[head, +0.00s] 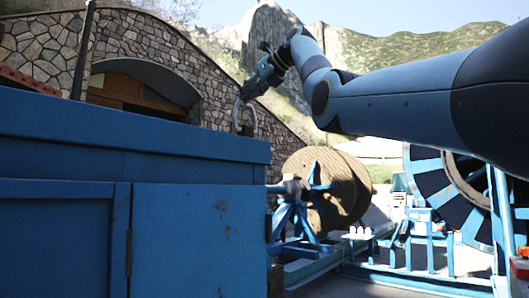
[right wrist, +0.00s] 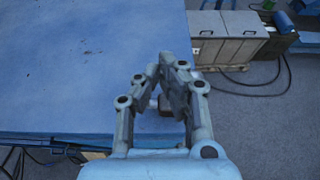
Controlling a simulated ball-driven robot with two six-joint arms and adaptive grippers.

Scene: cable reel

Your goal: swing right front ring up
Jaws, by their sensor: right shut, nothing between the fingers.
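A grey metal ring (head: 236,113) stands up as an arch above the top right corner of the blue box (head: 190,220). Its foot is a small brown block (head: 247,131), which also seems to show between my fingers in the right wrist view (right wrist: 164,106). My right gripper (head: 245,93) is at the top of the ring, its arm coming in from the right. In the right wrist view the fingers (right wrist: 164,72) are shut together and empty, above the edge of the blue top (right wrist: 80,60). I cannot tell whether they touch the ring. My left gripper is out of view.
A wooden cable reel (head: 325,185) on a blue stand is behind the box, with a larger blue reel (head: 440,190) at right. The right wrist view shows grey cases (right wrist: 225,38) and black cables on the floor. Open air surrounds the gripper.

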